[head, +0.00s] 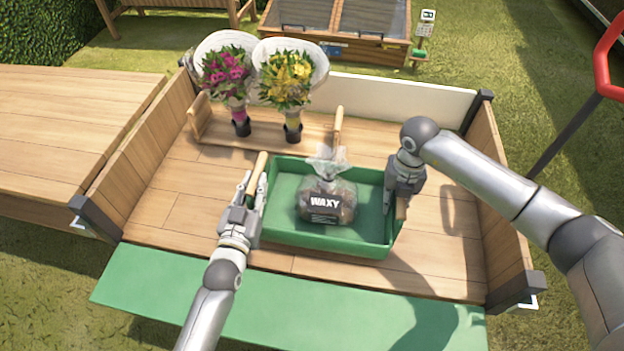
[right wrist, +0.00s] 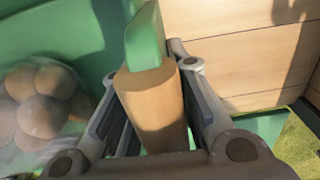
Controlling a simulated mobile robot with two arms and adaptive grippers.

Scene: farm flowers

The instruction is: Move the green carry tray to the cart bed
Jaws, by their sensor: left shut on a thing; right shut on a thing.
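The green carry tray (head: 320,240) is over the wooden cart bed (head: 190,200), near its front edge; whether it touches the boards I cannot tell. A clear bag labelled WAXY (head: 325,203) with brown round contents sits in it. My left gripper (head: 255,195) is shut on the tray's left wooden handle (head: 258,170). My right gripper (head: 402,195) is at the tray's right end. In the right wrist view its fingers are shut on the right wooden handle (right wrist: 155,105), with the green tray (right wrist: 145,35) and bagged contents (right wrist: 45,100) beside it.
Two wrapped bouquets, pink (head: 228,75) and yellow (head: 287,82), stand in a wooden carrier (head: 210,120) at the back left of the bed. Side boards (head: 490,150) flank the bed. A green flap (head: 180,295) hangs at the front. Bare boards lie left of the tray.

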